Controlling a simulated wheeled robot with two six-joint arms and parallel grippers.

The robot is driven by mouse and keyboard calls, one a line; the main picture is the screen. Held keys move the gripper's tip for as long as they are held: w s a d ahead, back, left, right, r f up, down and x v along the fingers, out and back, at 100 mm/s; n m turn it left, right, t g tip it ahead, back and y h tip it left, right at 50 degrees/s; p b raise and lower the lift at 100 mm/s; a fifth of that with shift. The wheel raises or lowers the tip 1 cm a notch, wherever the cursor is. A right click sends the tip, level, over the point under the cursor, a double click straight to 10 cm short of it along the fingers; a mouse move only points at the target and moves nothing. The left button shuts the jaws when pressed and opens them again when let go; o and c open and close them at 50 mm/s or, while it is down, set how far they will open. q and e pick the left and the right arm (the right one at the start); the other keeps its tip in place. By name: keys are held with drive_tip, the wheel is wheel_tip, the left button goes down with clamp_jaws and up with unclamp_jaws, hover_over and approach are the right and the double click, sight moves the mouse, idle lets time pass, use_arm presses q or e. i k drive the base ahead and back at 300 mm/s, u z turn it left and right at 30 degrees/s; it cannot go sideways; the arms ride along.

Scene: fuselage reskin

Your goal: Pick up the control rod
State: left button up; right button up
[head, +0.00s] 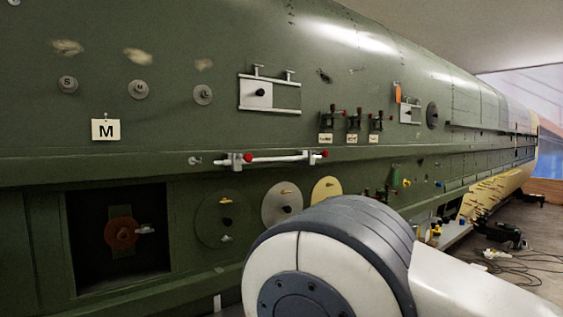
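A pale horizontal rod (278,159), which looks like the control rod, lies along a ledge on the green fuselage side, near the middle of the head view. Neither of my grippers is in view. A large white and grey link of one of my arms fills the lower right, below and in front of the rod, and does not cover it.
The fuselage wall (200,120) carries round discs, a sliding plate (268,94), small red-knobbed levers (352,122) and an M card (106,130). A dark recess (90,220) with an orange-brown wheel (121,233) is lower left. Cables (520,262) lie on the floor at right.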

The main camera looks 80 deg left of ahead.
sight(274, 160)
drive_tip(key=u, duration=1.7)
